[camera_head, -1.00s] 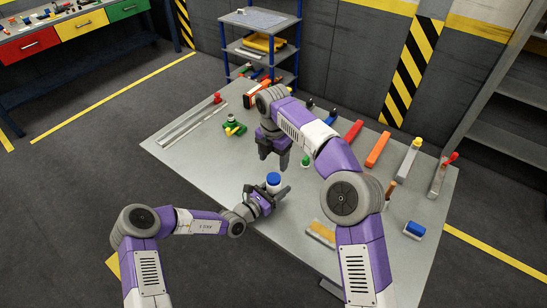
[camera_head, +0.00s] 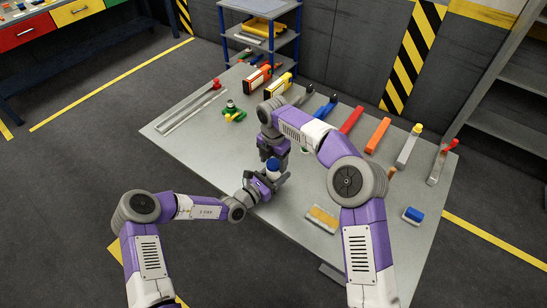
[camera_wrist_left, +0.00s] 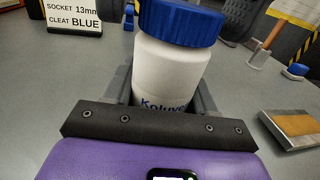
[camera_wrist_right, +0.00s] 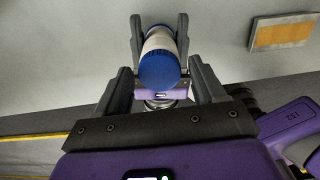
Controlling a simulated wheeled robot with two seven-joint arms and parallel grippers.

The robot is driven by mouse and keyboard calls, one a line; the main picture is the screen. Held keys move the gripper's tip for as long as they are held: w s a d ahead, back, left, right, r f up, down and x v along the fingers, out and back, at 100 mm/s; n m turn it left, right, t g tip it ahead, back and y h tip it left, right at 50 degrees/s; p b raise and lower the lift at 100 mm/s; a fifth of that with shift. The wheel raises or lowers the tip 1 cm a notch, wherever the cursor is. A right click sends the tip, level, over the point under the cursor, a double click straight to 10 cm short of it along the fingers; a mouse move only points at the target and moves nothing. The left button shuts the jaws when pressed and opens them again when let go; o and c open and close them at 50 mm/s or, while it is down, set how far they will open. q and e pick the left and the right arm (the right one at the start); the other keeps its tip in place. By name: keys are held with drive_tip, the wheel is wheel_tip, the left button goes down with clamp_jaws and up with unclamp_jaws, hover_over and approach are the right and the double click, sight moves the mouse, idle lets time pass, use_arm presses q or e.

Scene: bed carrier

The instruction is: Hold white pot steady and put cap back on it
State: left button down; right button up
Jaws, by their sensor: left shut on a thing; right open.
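The white pot (camera_wrist_left: 165,75) stands upright between the fingers of my left gripper (camera_head: 274,181), which is shut on it. The blue cap (camera_wrist_left: 182,22) sits on top of the pot in the left wrist view. The cap also shows in the head view (camera_head: 273,164) and in the right wrist view (camera_wrist_right: 160,70). My right gripper (camera_wrist_right: 160,65) is open, with its fingers on either side of the capped pot in the right wrist view. I cannot tell whether they touch the cap.
A brush-like block (camera_head: 322,217) and a blue-topped piece (camera_head: 413,215) lie at the table's right front. Several bars, including a red one (camera_head: 351,119) and an orange one (camera_head: 378,135), lie toward the back. A green fixture (camera_head: 233,113) is at the left.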

drive_tip(key=c, duration=1.1)
drive_tip(key=m, duration=0.4)
drive_tip(key=shift+m, duration=0.3)
drive_tip(key=m, duration=1.7)
drive_tip(key=o, duration=1.2)
